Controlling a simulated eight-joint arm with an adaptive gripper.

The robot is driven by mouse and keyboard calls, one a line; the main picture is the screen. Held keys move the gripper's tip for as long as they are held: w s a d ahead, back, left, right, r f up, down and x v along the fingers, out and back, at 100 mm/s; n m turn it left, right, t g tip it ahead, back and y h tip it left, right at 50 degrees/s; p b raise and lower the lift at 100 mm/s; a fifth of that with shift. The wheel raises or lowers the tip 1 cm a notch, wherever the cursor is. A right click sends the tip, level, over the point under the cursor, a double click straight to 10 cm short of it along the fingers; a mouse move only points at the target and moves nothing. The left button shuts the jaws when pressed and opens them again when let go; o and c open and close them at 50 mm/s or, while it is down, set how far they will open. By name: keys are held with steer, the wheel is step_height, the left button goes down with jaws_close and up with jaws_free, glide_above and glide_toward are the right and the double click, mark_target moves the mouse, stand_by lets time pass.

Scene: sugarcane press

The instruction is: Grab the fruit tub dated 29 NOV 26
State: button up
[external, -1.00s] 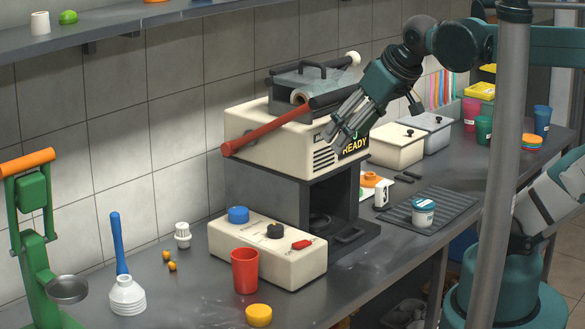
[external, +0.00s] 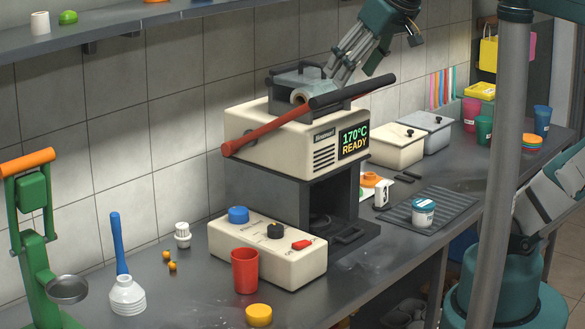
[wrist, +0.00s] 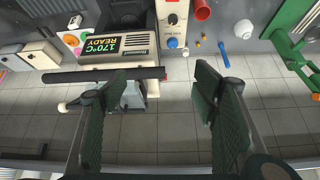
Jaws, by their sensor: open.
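A small white tub with a teal lid (external: 423,212) stands upright on the dark ribbed mat (external: 452,203) at the right of the counter. It carries a label, but the date is too small to read. A small white container with dark marking (external: 381,195) stands left of it; I cannot tell whether it is a tub. My gripper (external: 338,68) is raised above the press machine, well up and left of the lidded tub. In the wrist view my gripper (wrist: 160,95) is open with nothing between its fingers. I cannot make out the lidded tub there.
The cream press machine (external: 285,145), showing "170°C READY", and its red-handled lever (external: 255,135) lie below my gripper. A control box (external: 268,250) and red cup (external: 245,270) are in front. A grey post (external: 497,170) crosses the right side.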

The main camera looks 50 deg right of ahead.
steer(key=w+d+r+m+g+h, duration=0.1)
steer(key=w+d+m, duration=0.3)
steer(key=d, duration=0.5)
steer(key=m+g, duration=0.5)
steer(key=m, duration=0.5)
glide_above(424, 203)
step_height(424, 203, down, 2)
steer(key=shift+n, duration=0.3)
steer(key=f, duration=2.7)
steer(key=a+f, duration=0.1)
steer(key=f, duration=1.3)
steer(key=shift+s+f, duration=0.25)
steer(key=shift+s, duration=0.05)
steer(key=shift+w+d+f, duration=0.1)
steer(key=shift+d+f, duration=0.05)
steer(key=shift+f, duration=1.1)
steer(key=shift+f, duration=0.1)
steer(key=shift+w+d+f+b, duration=0.1)
steer(key=shift+d+f+b, duration=0.05)
steer(key=shift+f, duration=0.65)
steer(key=shift+w+d+f+b, duration=0.1)
steer(key=shift+f+b, duration=0.1)
steer(key=shift+f, duration=0.65)
steer(key=shift+w+d+f+b, duration=0.1)
steer(key=shift+d+f+b, duration=0.05)
steer(key=shift+f, duration=0.65)
